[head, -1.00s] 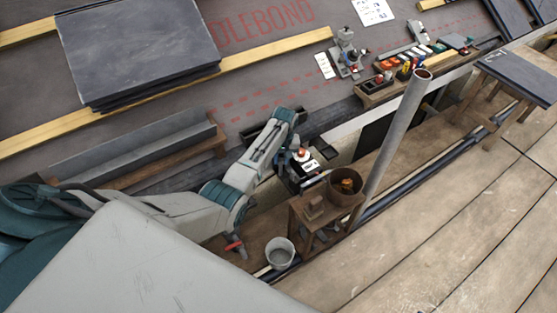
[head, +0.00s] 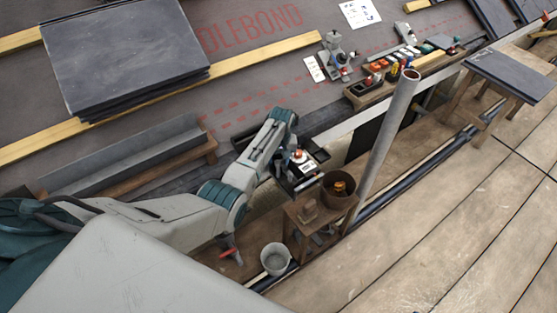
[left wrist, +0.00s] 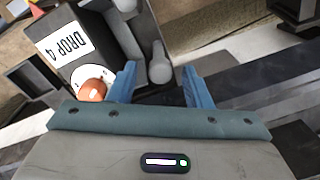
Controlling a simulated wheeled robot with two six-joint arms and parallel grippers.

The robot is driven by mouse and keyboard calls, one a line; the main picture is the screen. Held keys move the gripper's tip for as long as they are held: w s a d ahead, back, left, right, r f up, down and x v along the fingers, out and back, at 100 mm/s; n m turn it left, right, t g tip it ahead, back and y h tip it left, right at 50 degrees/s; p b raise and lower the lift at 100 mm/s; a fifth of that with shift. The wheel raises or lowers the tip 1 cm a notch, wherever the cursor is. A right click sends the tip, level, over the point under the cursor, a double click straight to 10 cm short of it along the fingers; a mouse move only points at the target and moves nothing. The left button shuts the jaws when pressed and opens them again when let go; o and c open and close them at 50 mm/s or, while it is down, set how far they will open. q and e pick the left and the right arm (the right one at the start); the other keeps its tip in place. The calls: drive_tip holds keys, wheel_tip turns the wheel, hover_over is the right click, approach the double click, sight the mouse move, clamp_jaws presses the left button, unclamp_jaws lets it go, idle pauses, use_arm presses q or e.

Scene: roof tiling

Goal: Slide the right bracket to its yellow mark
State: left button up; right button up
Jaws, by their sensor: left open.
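My left gripper (left wrist: 155,85) is open in the left wrist view, its two blue fingers apart. A grey rounded piece (left wrist: 158,68) shows between and beyond the fingertips; I cannot tell if they touch it. Left of it is a dark block with a white "DROP 4" label (left wrist: 64,43) and a copper-coloured knob (left wrist: 92,90) close to the left finger. In the head view the knob (head: 298,156) shows at the end of my left arm, which hides the fingertips. I cannot tell which part is the right bracket. No yellow mark can be made out. My right gripper is out of view.
A small wooden stand (head: 310,212) with a brown pot (head: 338,188) is close right of my left arm. A grey bucket (head: 275,258) stands below it. A grey post (head: 388,135) rises beyond. A slate stack (head: 125,55) lies on the roof. The plank floor at lower right is clear.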

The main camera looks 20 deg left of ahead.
use_arm(q)
wheel_tip(320, 180, up, 10)
drive_tip(key=p, duration=0.2)
drive_tip(key=shift+w+d, duration=0.15)
drive_tip(key=shift+d, duration=0.05)
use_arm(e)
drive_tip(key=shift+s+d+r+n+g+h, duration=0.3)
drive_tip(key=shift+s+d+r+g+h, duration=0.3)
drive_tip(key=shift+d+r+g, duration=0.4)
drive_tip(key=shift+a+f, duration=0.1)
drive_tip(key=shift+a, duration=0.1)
